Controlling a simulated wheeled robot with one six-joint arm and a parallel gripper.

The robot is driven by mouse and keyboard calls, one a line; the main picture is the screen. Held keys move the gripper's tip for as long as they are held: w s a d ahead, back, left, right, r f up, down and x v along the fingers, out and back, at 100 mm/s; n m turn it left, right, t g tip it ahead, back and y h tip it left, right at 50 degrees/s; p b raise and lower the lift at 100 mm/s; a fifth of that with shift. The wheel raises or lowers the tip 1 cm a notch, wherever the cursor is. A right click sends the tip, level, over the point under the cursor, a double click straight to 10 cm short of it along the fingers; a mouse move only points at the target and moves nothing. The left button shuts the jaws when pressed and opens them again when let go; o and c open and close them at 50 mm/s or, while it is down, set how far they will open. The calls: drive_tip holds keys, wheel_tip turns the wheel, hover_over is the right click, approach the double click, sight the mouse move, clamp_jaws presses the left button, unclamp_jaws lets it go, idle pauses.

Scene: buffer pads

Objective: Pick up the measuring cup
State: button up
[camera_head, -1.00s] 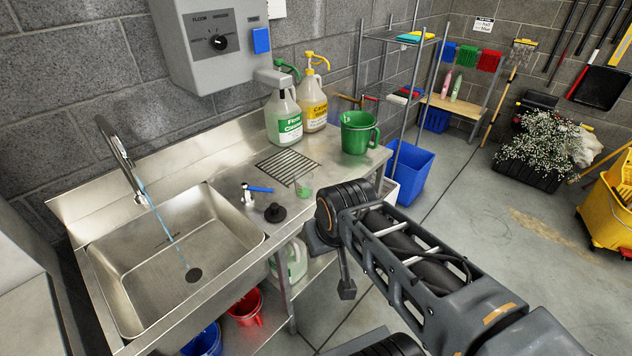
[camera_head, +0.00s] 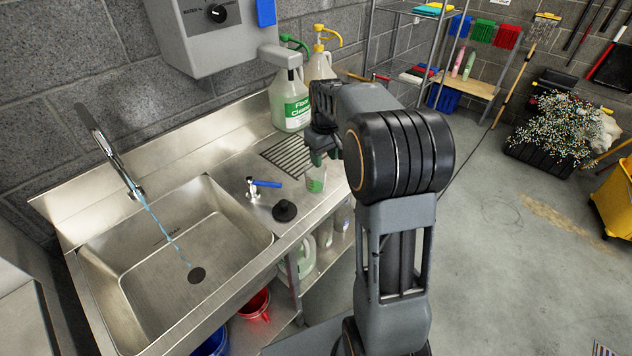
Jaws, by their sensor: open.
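The measuring cup (camera_head: 315,183) is a small clear cup with a green tint. It stands upright on the steel counter (camera_head: 232,170), at the front edge near the drain grate. My gripper (camera_head: 318,157) is directly over the cup in the picture, pointing down with its jaws open. Its fingertips overlap the cup's rim in the view. I cannot tell whether they touch it. My arm hides the counter to the right of the cup.
A black stopper (camera_head: 284,210) and a blue-handled valve (camera_head: 262,184) lie left of the cup. A floor cleaner jug (camera_head: 290,105) and a yellow-pump jug (camera_head: 320,65) stand behind. The sink (camera_head: 178,250) has running water.

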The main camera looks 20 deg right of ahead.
wheel_tip(320, 180, down, 2)
drive_tip(key=w+d, duration=0.1)
hover_over(325, 189)
drive_tip(key=f, duration=0.7)
drive_tip(key=shift+w+d, duration=0.1)
drive_tip(key=shift+w, duration=0.25)
drive_tip(key=shift+f+p, duration=0.9)
drive_tip(key=shift+f, duration=2.35)
drive_tip(key=shift+c, duration=0.3)
clamp_jaws()
